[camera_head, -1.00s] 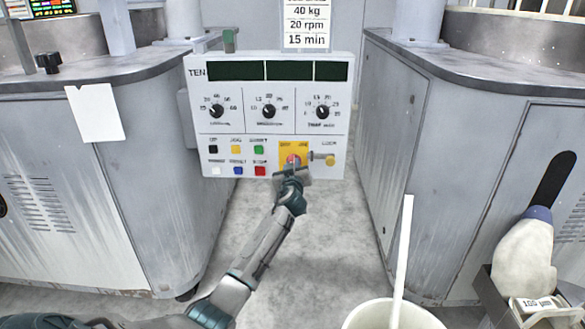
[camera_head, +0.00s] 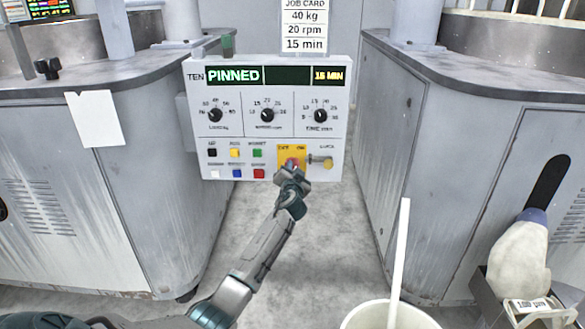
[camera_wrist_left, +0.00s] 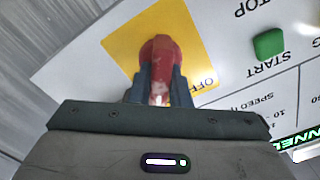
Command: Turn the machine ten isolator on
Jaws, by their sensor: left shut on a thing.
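The machine ten control panel (camera_head: 225,140) stands between two grey cabinets, marked TEN at its top left. Its display (camera_head: 235,76) is lit and reads PINNED in green and 15 MIN in yellow. The red isolator knob (camera_head: 291,162) sits on a yellow plate marked OFF and ON at the panel's lower right. In the left wrist view the red knob (camera_wrist_left: 159,52) is between my left gripper's fingers (camera_wrist_left: 158,85), which are shut on it. In the head view my left gripper (camera_head: 291,172) partly covers the knob. My right gripper is not in view.
A job card (camera_head: 304,25) above the panel reads 40 kg, 20 rpm, 15 min. Buttons (camera_head: 235,153) and dials (camera_head: 268,115) share the panel.

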